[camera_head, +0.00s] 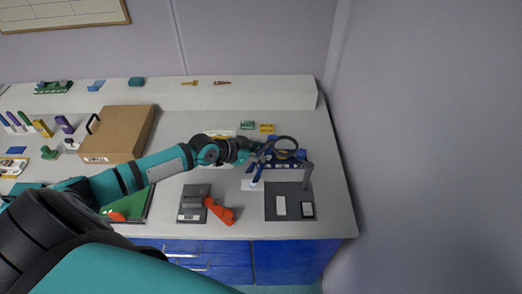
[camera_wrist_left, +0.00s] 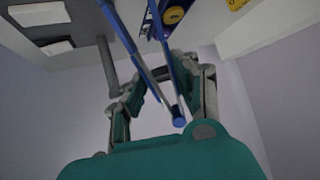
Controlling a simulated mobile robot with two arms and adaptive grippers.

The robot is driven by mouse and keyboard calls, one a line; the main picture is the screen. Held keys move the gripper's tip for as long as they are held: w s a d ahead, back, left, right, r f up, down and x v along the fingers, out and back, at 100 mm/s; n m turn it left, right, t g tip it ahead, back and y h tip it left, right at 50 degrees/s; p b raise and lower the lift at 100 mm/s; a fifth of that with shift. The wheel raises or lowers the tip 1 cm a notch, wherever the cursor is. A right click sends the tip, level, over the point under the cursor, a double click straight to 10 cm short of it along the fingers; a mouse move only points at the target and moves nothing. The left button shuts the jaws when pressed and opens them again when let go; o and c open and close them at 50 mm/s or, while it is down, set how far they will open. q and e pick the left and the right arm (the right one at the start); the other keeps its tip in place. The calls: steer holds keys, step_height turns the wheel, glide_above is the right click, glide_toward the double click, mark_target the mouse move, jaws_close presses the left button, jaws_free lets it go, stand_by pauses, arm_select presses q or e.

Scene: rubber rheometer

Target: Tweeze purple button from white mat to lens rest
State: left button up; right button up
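My left gripper (camera_head: 257,160) is around blue tweezers (camera_head: 257,173) above the bench, with the tweezers' tips pointing down. In the left wrist view the gripper (camera_wrist_left: 163,85) has its pads against the two arms of the blue tweezers (camera_wrist_left: 128,40); the joined end is nearest the camera. A small white mat (camera_head: 249,186) lies under the tips. My right gripper is not in view.
A blue rack (camera_head: 297,166) stands right behind the gripper, with a yellow round piece (camera_wrist_left: 173,15) in it. A cardboard box (camera_head: 125,125) stands at left. The bench's right edge is clear.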

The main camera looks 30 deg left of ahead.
mark_target(269, 139)
arm_select(q)
step_height(269, 139, down, 4)
steer(key=b, duration=0.3)
steer(key=shift+c, duration=0.5)
jaws_close()
step_height(269, 139, up, 10)
steer(key=p, duration=0.6)
steer(key=shift+r+p, duration=0.25)
steer(key=shift+p, duration=0.05)
steer(key=shift+r, duration=0.8)
